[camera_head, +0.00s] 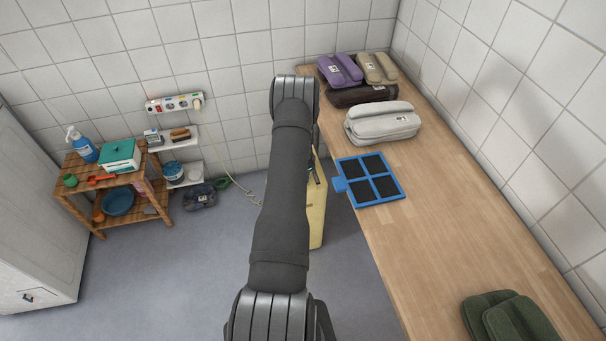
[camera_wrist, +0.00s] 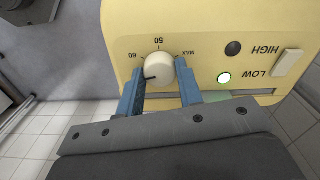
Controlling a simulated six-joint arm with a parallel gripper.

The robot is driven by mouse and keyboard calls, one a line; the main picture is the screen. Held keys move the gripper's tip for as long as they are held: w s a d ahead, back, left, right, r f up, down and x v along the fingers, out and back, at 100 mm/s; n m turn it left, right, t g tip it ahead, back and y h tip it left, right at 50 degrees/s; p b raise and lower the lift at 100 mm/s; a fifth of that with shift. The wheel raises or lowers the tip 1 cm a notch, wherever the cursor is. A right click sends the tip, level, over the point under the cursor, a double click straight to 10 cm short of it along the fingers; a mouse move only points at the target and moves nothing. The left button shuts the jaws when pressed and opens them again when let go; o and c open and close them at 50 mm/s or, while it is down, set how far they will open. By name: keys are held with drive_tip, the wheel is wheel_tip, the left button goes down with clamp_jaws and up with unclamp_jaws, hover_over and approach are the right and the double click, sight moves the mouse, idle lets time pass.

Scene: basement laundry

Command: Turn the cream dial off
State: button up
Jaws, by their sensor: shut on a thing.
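The cream dial (camera_wrist: 158,68) is on the yellow front panel of a box-shaped appliance (camera_wrist: 215,25) in the wrist view. A dark pointer mark shows on the dial's lower left side. The labels 60, 50 and MAX around it appear upside down. My gripper (camera_wrist: 159,77) has its two blue fingers on either side of the dial and is shut on it. In the head view, the appliance (camera_head: 317,215) stands beside the wooden counter, partly hidden behind my arm. The dial and my gripper are hidden there.
The counter (camera_head: 420,235) bears a blue tray (camera_head: 341,184) and folded cloth bundles. A wooden shelf (camera_head: 128,178) stands at left.

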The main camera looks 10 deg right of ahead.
drive_tip(key=n, duration=0.4)
drive_tip(key=shift+n, duration=0.3)
drive_tip(key=n, duration=0.3)
drive_tip(key=shift+n, duration=0.4)
drive_tip(key=n, duration=0.3)
drive_tip(key=shift+n, duration=2)
drive_tip(key=o, duration=1)
drive_tip(key=shift+r, duration=0.1)
wheel_tip(320, 180, up, 17)
drive_tip(key=shift+r, duration=0.1)
